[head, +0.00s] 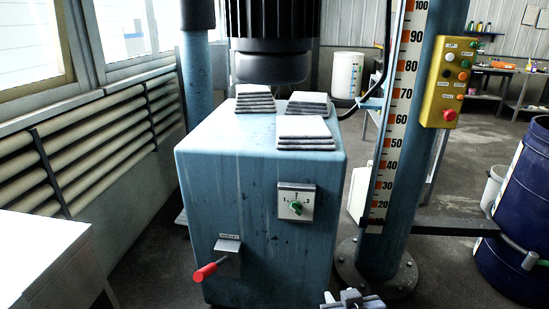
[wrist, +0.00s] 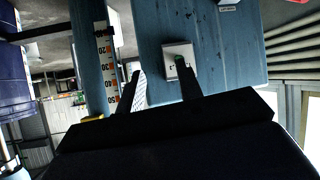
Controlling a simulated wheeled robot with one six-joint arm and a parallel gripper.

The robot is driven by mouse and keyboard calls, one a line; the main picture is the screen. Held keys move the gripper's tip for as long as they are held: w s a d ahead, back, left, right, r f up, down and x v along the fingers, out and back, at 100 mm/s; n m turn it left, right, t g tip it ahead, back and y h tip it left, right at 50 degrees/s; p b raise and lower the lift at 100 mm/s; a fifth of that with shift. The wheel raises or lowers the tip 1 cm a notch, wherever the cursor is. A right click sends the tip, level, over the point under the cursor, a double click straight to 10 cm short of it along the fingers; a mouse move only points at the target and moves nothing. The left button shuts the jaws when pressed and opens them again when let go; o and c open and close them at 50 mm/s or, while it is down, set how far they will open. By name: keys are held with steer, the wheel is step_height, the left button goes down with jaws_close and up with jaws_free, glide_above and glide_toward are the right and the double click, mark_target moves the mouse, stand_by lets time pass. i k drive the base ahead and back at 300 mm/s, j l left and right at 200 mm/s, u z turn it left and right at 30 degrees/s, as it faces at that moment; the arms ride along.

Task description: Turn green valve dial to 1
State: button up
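The green valve dial (head: 296,207) sits on a pale square plate (head: 297,190) on the front of the blue machine housing (head: 250,215). The plate shows 1 at left, a mark at top and 3 at right. The knob looks roughly upright, but its exact setting is too small to tell. My gripper (head: 350,300) shows at the bottom edge in the head view, below and right of the dial. In the wrist view, which looks upside down, its two fingers (wrist: 160,70) are apart and empty. One finger partly covers the dial plate (wrist: 175,48) there.
A red-handled lever (head: 207,271) sticks out at the housing's lower left. A blue column with a scale (head: 396,120) stands to the right, with a yellow button box (head: 451,80). Stacked grey plates (head: 305,128) lie on the housing. A blue drum (head: 520,220) stands far right.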

mark_target(296, 207)
steer(key=k+l, duration=0.15)
steer(key=i+z, duration=0.35)
steer(key=i+j+z, duration=0.1)
steer(key=z, duration=0.25)
steer(key=i, duration=0.05)
